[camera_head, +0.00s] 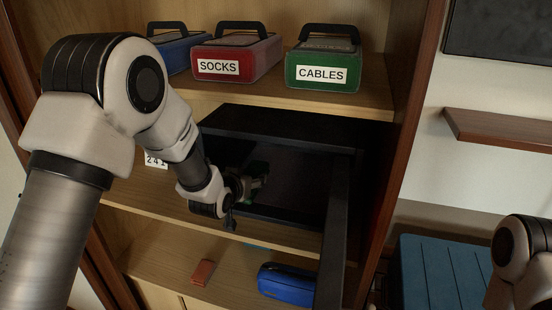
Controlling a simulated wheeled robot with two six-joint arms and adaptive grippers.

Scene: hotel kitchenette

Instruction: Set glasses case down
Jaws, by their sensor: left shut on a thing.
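My left gripper (252,184) is inside the open black safe (282,218) on the middle shelf. It is shut on a small dark greenish thing (259,169), which I take to be the glasses case. The fingers and shadow hide most of it, and I cannot tell whether it touches the safe floor. My right gripper is out of view; only part of my right arm shows at the lower right.
The safe's open door (335,235) stands out at the right. Above are a red SOCKS box (240,55), a green CABLES box (322,68) and a blue box (180,52).

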